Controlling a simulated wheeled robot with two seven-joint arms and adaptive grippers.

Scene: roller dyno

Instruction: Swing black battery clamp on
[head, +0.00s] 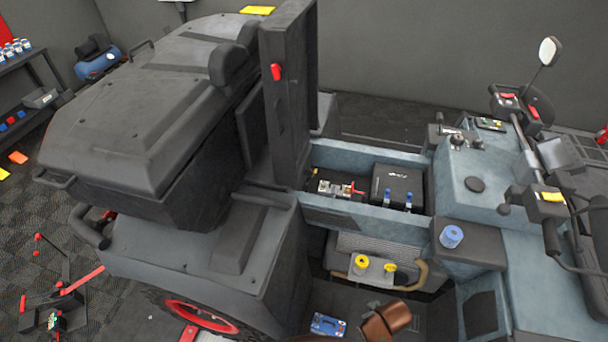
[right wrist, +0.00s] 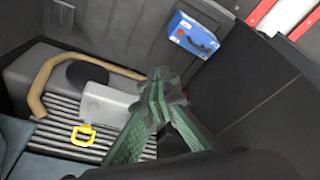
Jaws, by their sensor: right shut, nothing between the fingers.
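The open bay (head: 365,215) under the raised panel holds a small battery-like unit (head: 335,188) with metal and white parts on top. A red piece (head: 357,190) lies at its right end. I cannot make out the black battery clamp in either view. My right gripper (right wrist: 160,82) shows in the right wrist view with its greenish fingers together and nothing between them. It is over the footwell, apart from the bay. My left gripper is not in view.
A black box (head: 398,182) fills the bay's right side, with two blue-topped items before it. A blue box (head: 327,324) lies in the footwell; it also shows in the right wrist view (right wrist: 193,38). The raised panel (head: 288,90) stands upright left of the bay.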

